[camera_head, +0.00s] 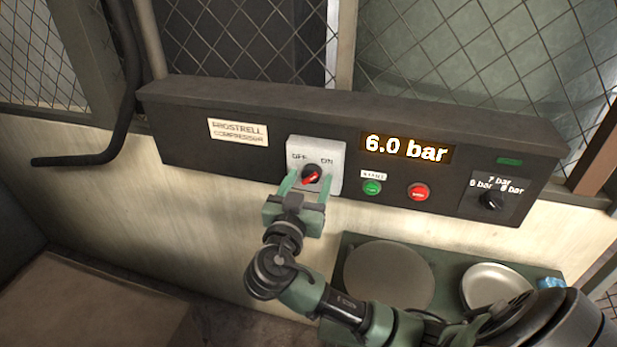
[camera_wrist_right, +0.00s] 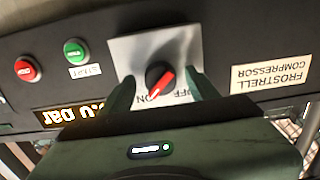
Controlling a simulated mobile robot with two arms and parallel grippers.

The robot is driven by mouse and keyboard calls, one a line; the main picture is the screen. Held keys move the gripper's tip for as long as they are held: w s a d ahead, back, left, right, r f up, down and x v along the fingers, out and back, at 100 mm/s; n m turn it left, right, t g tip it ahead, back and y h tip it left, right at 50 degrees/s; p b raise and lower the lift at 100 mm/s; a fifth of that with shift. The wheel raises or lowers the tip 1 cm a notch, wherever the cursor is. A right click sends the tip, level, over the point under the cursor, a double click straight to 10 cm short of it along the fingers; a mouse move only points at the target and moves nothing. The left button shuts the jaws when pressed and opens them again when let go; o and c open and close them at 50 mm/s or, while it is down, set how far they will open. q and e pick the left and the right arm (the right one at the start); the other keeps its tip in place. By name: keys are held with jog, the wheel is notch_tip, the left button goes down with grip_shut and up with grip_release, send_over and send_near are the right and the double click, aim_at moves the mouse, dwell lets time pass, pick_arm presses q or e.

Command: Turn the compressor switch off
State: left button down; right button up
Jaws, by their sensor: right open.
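The compressor switch is a dark rotary knob with a red pointer (camera_head: 311,173) on a light grey plate (camera_head: 330,155), marked OFF on the left and ON on the right. In the right wrist view, which is upside down, the knob (camera_wrist_right: 158,77) has its red pointer slanting toward the ON mark. My right gripper (camera_head: 306,184) is open, with one finger on each side of the knob; it also shows in the right wrist view (camera_wrist_right: 162,92). Gaps show between the fingers and the knob. My left gripper is not in view.
The dark compressor panel (camera_head: 200,160) carries a 6.0 bar display (camera_head: 406,148), a green button (camera_head: 372,188), a red button (camera_head: 418,192) and a pressure selector (camera_head: 492,201). Below right, a green surface (camera_head: 350,240) holds a round grey disc (camera_head: 388,275) and a metal bowl (camera_head: 490,284).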

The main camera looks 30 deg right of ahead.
grip_shut()
